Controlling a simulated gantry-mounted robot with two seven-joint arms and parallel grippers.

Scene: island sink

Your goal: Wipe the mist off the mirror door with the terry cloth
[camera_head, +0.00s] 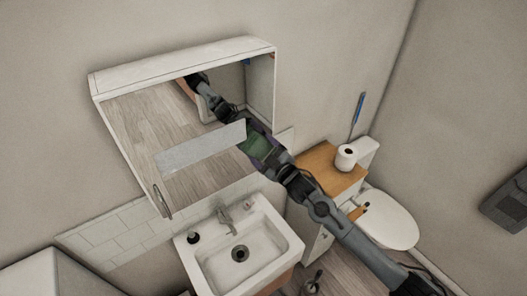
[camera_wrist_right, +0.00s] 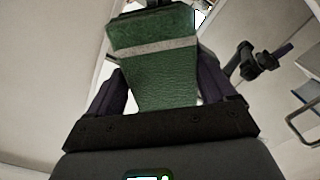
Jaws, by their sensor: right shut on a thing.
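The mirror door (camera_head: 130,125) is on the front of a white wall cabinet above the sink. A pale grey strip of mist (camera_head: 195,148) slants across its lower middle; the rest of the glass looks clear. My right gripper (camera_head: 263,150) is shut on the green terry cloth (camera_head: 254,145), at the mirror's right side by the strip's right end. Whether the cloth touches the glass I cannot tell. In the right wrist view the cloth (camera_wrist_right: 155,80), with a pale stripe, sits between the purple fingers.
The door has a handle (camera_head: 162,201) at its lower left. Below are the white sink (camera_head: 275,240), its faucet (camera_head: 226,217) and a dark bottle (camera_head: 193,237).

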